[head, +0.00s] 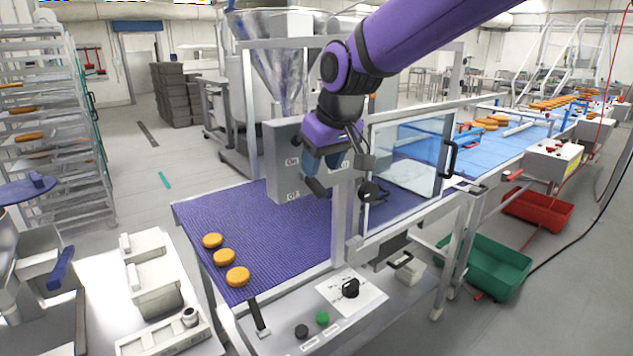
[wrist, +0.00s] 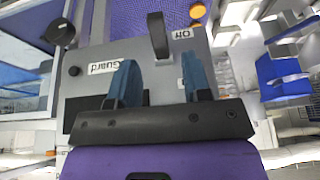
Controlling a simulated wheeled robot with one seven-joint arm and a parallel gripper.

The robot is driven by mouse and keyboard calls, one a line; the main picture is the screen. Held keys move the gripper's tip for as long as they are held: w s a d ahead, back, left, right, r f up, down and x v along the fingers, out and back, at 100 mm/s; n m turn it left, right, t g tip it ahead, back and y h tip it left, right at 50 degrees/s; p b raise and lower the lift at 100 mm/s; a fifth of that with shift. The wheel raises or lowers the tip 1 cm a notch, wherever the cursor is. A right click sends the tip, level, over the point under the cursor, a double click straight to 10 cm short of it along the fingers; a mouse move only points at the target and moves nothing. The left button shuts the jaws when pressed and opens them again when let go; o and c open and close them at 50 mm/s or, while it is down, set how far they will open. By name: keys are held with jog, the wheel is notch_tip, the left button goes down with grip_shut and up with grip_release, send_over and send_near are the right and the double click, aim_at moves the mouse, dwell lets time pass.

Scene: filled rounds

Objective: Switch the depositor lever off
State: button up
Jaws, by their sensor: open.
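The depositor's grey control box (head: 282,145) stands over the purple belt, with an "On" label above an "Off" label on its left side. A dark lever (head: 315,187) shows just below my gripper, close to the "Off" label. In the wrist view the lever (wrist: 157,35) stands beside the upside-down "Off" label (wrist: 182,32), beyond and between my blue fingertips. My gripper (head: 328,162) is open in front of the box; its fingers (wrist: 159,72) are apart with nothing between them. I cannot tell whether they touch the lever; its base is partly hidden.
A clear guard door (head: 405,160) with a black handle stands right of my gripper. Several orange rounds (head: 224,257) lie on the purple belt (head: 235,220). A panel with a black knob (head: 350,288) is at the front. A "Guard" label (wrist: 105,67) is on the box.

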aim_at(315, 182)
jog(key=shift+x, duration=2.65)
jog(key=shift+c, duration=0.3)
